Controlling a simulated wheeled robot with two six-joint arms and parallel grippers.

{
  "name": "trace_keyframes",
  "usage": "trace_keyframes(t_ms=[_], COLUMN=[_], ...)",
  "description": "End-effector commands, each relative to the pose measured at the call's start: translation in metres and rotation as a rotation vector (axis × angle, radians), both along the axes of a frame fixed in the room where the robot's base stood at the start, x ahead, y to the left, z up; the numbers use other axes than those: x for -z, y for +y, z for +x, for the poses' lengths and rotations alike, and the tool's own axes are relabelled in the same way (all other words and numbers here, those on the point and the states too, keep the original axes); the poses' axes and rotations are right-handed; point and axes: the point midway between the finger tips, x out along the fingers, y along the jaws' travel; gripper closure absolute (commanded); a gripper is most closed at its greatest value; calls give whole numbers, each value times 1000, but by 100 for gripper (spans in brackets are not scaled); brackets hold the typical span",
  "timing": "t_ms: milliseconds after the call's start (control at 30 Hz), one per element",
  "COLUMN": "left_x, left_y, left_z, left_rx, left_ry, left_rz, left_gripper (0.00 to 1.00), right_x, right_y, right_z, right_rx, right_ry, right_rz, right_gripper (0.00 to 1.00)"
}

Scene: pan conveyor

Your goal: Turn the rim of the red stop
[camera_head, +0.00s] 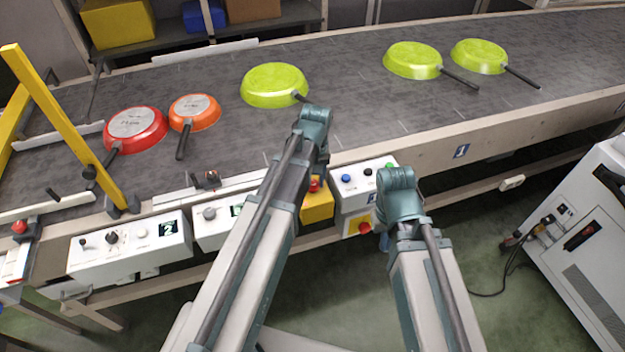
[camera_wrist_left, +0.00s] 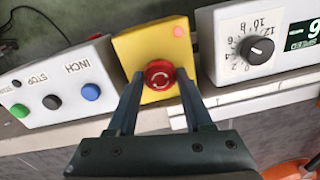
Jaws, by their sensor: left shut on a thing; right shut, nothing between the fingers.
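The red stop (camera_wrist_left: 159,74) is a round red knob with arrow marks on a yellow box (camera_wrist_left: 150,48). In the left wrist view the two fingers of my left gripper (camera_wrist_left: 160,80) reach along both sides of its rim and are shut on it. In the head view the red stop (camera_head: 314,187) shows just below my left wrist, on the yellow box (camera_head: 318,211), and my left fingers are mostly hidden. My right gripper (camera_head: 384,242) hangs to the right, away from the red stop; it is shut and empty, mostly hidden by its own arm.
A button panel (camera_head: 364,183) is right of the yellow box and a dial panel (camera_head: 209,213) is left of it. Another red knob (camera_head: 365,228) sits lower, near my right arm. Several pans, one a red pan (camera_head: 137,128), lie on the conveyor (camera_head: 350,110). A white cabinet (camera_head: 580,220) stands at right.

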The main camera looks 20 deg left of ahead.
Motion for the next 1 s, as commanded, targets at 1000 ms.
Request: trace_keyframes(t_ms=[1000], left_x=[0], left_y=[0], left_z=[-1], left_rx=[686], left_ry=[0], left_rz=[0], left_gripper=[100], right_x=[0], right_y=[0], right_z=[0], right_rx=[0], right_ry=[0], right_rz=[0], right_gripper=[100])
